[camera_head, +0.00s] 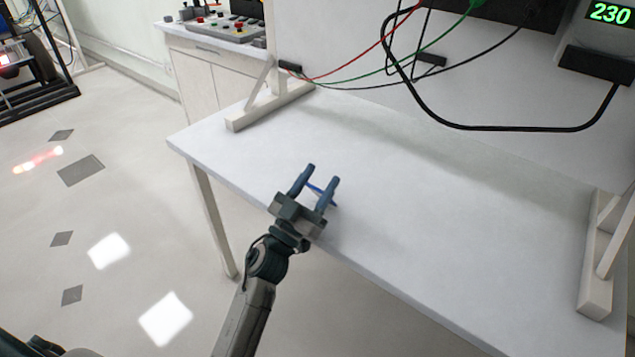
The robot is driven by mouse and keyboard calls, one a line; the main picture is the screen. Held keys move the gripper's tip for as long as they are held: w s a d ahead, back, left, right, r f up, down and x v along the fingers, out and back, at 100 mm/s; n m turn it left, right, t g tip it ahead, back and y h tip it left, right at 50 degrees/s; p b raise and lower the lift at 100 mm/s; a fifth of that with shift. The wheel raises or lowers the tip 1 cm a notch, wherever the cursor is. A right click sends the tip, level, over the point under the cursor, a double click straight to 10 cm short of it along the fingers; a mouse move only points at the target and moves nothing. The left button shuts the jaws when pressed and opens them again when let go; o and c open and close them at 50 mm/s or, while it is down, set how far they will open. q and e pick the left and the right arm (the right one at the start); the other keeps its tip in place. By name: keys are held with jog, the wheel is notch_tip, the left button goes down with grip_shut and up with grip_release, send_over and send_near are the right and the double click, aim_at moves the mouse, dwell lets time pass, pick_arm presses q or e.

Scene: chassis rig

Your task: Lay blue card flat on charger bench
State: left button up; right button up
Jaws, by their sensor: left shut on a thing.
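The blue card (314,187) shows as a thin blue sliver between the fingers of my left gripper (321,178). The gripper is shut on it, over the front left part of the white bench (430,225). Most of the card is hidden or seen edge-on. A blue bit also shows just right of the right finger. I cannot tell whether the card touches the bench top. My right gripper is not in view.
The bench top is otherwise clear. White support feet stand at its left (270,103) and right (597,265). Red, green and black cables (480,127) hang at the back, near a display reading 230 (610,13). A cabinet with a control panel (215,30) stands behind left.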

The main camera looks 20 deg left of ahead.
pick_arm(q)
jog(key=shift+f, duration=0.25)
jog(key=o, duration=0.9)
jog(key=shift+o, duration=0.2)
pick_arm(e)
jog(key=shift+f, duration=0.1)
pick_arm(q)
jog(key=shift+r, duration=0.1)
jog(key=shift+r, duration=0.2)
jog(key=s+a+f+n+g+y+b, duration=0.2)
jog(key=s+a+f+n+g+y, duration=0.15)
jog(key=s+f, duration=0.5)
jog(key=s+a+f+n+g+y+b, duration=0.2)
jog(key=s+a+f+g+y, duration=0.25)
jog(key=s+f, duration=0.4)
jog(key=s+d+f+m+g+h, duration=0.1)
jog(key=s+d+f+m+g, duration=0.1)
jog(key=s+f+g, duration=0.4)
jog(key=s+d+f, duration=0.1)
jog(key=s+f, duration=0.2)
jog(key=s, duration=0.1)
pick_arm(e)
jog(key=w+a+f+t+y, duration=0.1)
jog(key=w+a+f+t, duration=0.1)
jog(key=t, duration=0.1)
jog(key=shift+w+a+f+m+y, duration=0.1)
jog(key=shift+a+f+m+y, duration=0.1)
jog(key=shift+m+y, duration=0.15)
